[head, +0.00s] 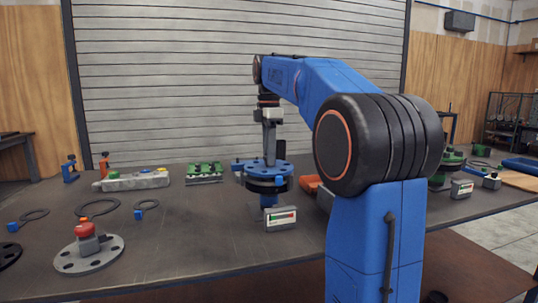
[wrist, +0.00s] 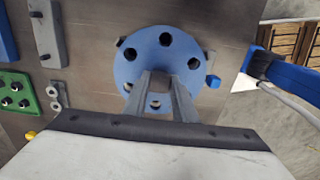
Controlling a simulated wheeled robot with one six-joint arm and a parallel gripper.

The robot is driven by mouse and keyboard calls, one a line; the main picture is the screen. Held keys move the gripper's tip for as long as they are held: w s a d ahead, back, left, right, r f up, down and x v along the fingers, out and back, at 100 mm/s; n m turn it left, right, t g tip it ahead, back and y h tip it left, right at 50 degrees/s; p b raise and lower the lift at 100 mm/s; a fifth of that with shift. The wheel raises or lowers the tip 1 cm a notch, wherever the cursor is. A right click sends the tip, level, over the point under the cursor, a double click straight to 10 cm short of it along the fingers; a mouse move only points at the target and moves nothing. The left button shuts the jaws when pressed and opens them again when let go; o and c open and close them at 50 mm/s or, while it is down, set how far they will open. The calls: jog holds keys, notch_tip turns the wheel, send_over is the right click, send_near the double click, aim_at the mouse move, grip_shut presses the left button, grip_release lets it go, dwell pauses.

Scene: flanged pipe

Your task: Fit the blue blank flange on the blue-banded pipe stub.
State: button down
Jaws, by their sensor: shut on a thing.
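The blue blank flange (head: 254,170) is a round disc with bolt holes, above the pipe stub near the table's middle. My gripper (head: 269,162) points down and is shut on the raised boss at its centre. The wrist view shows the blue disc (wrist: 139,68) face-on, with my gripper's fingers (wrist: 167,78) at its middle. The blue-banded pipe stub (head: 268,201) stands upright below, with a dark flange (head: 262,187) at its top. The blue flange looks level and close over it; I cannot tell whether they touch. The wrist view hides the stub.
A small display box (head: 281,218) stands in front of the stub. Behind are a green bolt rack (head: 204,172) and a grey tray (head: 140,182). A red-knobbed grey flange (head: 88,257) and several dark rings (head: 97,207) lie left. A green-flanged stub (head: 451,160) is right.

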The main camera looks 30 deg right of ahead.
jog(key=shift+f, duration=0.45)
dwell(0.4)
jog(key=c, duration=1.4)
grip_release()
jog(key=shift+o, duration=0.2)
notch_tip(320, 180, up, 12)
